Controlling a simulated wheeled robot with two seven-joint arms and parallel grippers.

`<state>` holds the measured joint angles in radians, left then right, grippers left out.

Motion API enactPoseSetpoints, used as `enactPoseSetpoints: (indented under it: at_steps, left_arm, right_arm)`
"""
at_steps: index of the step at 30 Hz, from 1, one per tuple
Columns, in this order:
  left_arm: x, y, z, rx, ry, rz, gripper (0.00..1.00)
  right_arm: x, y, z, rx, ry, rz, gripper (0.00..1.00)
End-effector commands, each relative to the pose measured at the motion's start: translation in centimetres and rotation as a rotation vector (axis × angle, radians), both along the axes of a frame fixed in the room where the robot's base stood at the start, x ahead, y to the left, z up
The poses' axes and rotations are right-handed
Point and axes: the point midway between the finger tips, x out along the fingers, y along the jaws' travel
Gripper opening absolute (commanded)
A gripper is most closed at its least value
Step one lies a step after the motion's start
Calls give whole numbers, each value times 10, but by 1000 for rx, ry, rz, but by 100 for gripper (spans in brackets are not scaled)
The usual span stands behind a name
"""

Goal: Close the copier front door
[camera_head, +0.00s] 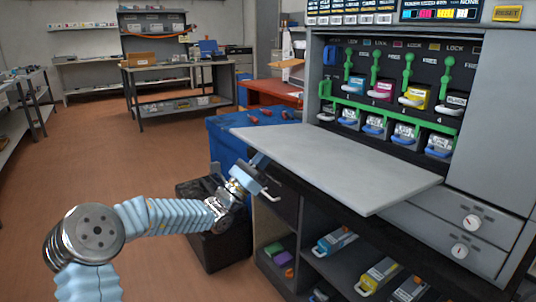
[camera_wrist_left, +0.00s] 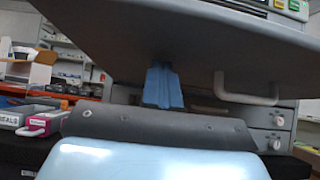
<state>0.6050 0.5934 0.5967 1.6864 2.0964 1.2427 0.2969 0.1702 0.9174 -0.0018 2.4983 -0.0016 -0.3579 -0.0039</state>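The copier front door (camera_head: 335,165) is a flat light-grey panel. It is folded down and open, lying about level in front of the toner bay. In the left wrist view its dark underside (camera_wrist_left: 200,45) fills the upper part, with a white bar handle (camera_wrist_left: 246,93) on it. My left gripper (camera_head: 258,162) is at the door's left edge, just below the panel. In the wrist view its blue fingers (camera_wrist_left: 162,84) are together under the door, left of the handle and apart from it. Whether they touch the underside I cannot tell. My right gripper is not in view.
The toner bay (camera_head: 395,90) is exposed, with several cartridges and green levers inside. A shelf below the door holds boxed cartridges (camera_head: 335,241). A blue cabinet (camera_head: 225,148) and a black bin (camera_head: 222,250) stand close to my left forearm. The floor to the left is clear.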

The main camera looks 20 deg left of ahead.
Motion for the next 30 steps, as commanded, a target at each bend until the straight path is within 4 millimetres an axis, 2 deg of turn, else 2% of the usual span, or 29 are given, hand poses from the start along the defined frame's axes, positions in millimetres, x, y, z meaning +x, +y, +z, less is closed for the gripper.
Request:
enactPoseSetpoints:
  at_steps: [8,12,21,30]
  left_arm:
    - [6,-5,55,0,-5,0,0]
    - [8,-6,65,0,-4,1,0]
    - [9,-8,66,-1,-3,0,0]
    - [28,-23,113,-1,-4,-2,0]
  right_arm:
    - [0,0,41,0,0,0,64]
    - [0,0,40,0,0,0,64]
    - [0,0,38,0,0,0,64]
    - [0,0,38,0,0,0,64]
